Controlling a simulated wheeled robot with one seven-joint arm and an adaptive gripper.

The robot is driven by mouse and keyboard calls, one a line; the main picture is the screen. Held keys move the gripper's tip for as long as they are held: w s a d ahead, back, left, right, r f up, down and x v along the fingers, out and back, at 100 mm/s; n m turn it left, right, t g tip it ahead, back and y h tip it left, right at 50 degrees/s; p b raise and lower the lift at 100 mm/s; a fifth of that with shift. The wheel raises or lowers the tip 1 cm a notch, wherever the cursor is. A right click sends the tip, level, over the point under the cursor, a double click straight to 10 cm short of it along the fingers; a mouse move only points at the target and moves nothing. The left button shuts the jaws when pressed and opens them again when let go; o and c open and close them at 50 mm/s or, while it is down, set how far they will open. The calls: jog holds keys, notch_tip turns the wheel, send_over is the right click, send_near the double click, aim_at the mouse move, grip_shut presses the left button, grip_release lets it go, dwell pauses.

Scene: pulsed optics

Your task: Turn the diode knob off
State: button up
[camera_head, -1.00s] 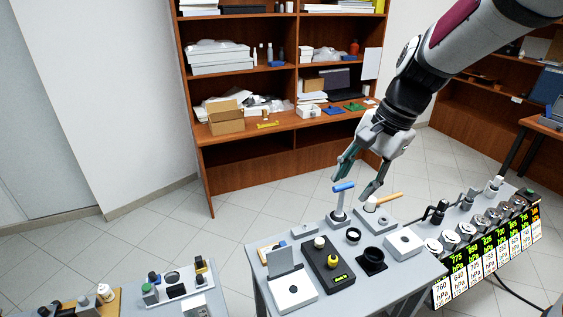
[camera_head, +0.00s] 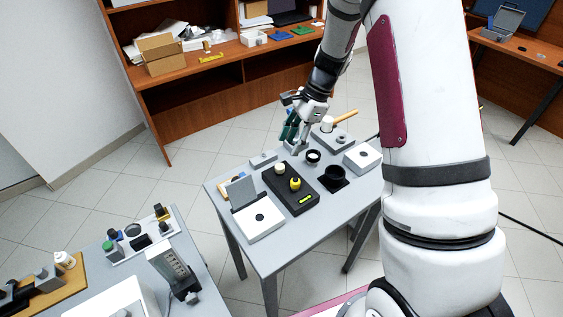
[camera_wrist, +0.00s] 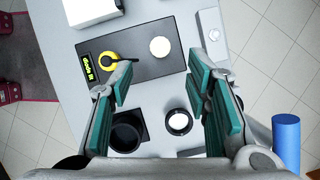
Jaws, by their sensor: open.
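The diode box (camera_head: 304,202) is a flat black box on the small grey table (camera_head: 275,251). It carries a yellow knob (camera_head: 295,184), a white round knob (camera_head: 280,169) and a bright yellow label. In the wrist view the yellow knob (camera_wrist: 108,62) has a dark pointer beside the left finger's tip, and the label (camera_wrist: 88,67) reads "diode" plus a smaller part. The white knob (camera_wrist: 159,47) sits between and beyond the fingers. My gripper (camera_head: 294,137) is open and empty, behind the box in the head view. In the wrist view its fingers (camera_wrist: 160,82) are spread wide above the table.
A black round holder (camera_head: 335,176) and a white-faced ring (camera_head: 313,156) stand beside the box. A white box with an upright plate (camera_head: 260,220) and another white box (camera_head: 362,158) are close by. A blue cylinder (camera_wrist: 286,140) is at the wrist view's right.

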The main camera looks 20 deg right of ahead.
aim_at(280, 166)
jog(key=x, duration=0.8)
jog(key=shift+f, duration=0.2)
grip_shut()
